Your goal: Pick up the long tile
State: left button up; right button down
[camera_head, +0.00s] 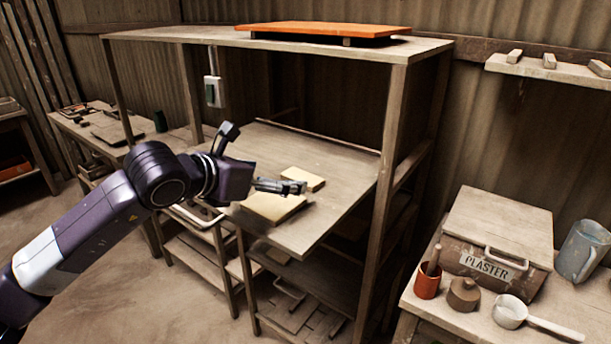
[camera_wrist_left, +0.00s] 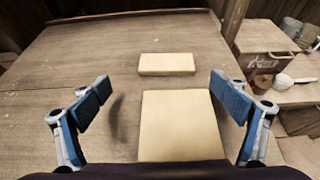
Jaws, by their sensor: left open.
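Two pale cream tiles lie flat on the wooden bench top of the shelf unit. The larger tile (camera_head: 268,209) is nearer and partly hidden by my left gripper; it also shows in the left wrist view (camera_wrist_left: 182,125), its near end cut off by the gripper body. The smaller, narrow tile (camera_head: 305,177) lies just beyond it, apart by a small gap, and shows whole in the left wrist view (camera_wrist_left: 167,64). I cannot tell for sure which is the long tile. My left gripper (camera_head: 283,187) is open and empty above the larger tile, its blue-padded fingers (camera_wrist_left: 160,82) spread either side.
The shelf unit's front post (camera_head: 383,185) stands right of the tiles, and an orange board (camera_head: 325,30) lies on the top shelf above. A side table at right holds a plaster box (camera_head: 500,225), a red cup (camera_head: 428,282) and a pan (camera_head: 510,312). The bench around the tiles is clear.

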aim_at(303, 175)
pick_arm(q)
jog(key=shift+w+d+f+p, duration=0.25)
jog(key=shift+w+d+p, duration=0.2)
jog(key=shift+w+d, duration=0.15)
jog(key=p+x, duration=0.1)
jog(key=x, duration=0.1)
jog(key=p+x, duration=0.1)
jog(key=x, duration=0.1)
jog(key=shift+s+d+p, duration=0.15)
jog(key=shift+d+p, duration=0.15)
jog(key=shift+d, duration=0.1)
jog(key=shift+d+f, duration=0.15)
jog(key=shift+w+f, duration=0.1)
jog(key=shift+w, duration=0.15)
jog(key=c, duration=1.3)
jog(key=shift+c, duration=0.3)
pick_arm(e)
notch_tip(303, 175, up, 4)
jog(key=shift+w+d+f, duration=0.1)
jog(key=shift+w, duration=0.05)
pick_arm(q)
jog(key=shift+r, duration=0.2)
